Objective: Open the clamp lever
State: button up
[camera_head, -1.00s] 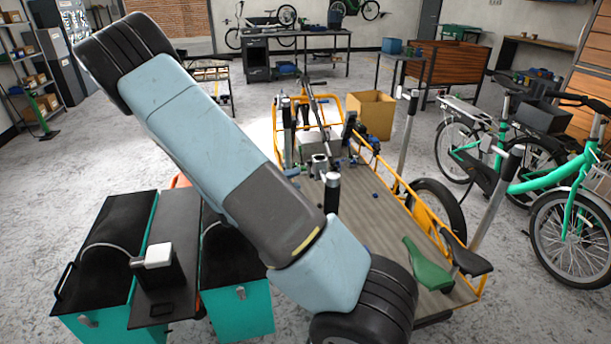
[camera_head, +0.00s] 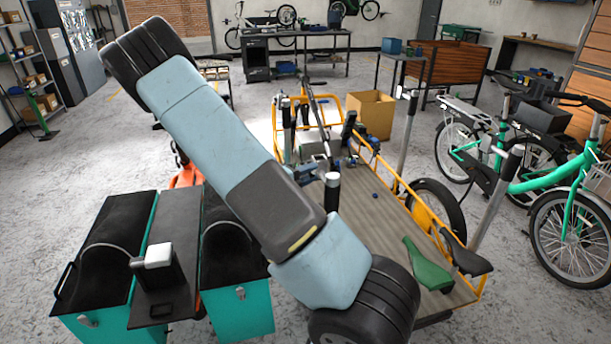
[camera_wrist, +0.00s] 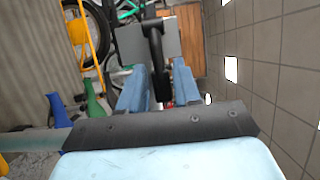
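In the wrist view, a black lever (camera_wrist: 156,45) stands out from a grey plate-like block (camera_wrist: 129,42); I take it for the clamp lever. My gripper (camera_wrist: 158,82) has two blue fingers, one on each side of the lever's near end. The fingers are apart, and narrow gaps seem to show beside the lever, so contact is not clear. I cannot tell which part there is the same lever.
An orange-framed cargo bike bed (camera_head: 385,225) with a green saddle (camera_head: 425,267) lies beside my arm. Teal-and-black boxes (camera_head: 235,245) stand at the lower left. A green bike (camera_head: 545,180) stands at the right. A cardboard box (camera_head: 370,115) is behind. Floor at the left is open.

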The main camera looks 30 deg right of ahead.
grip_shut()
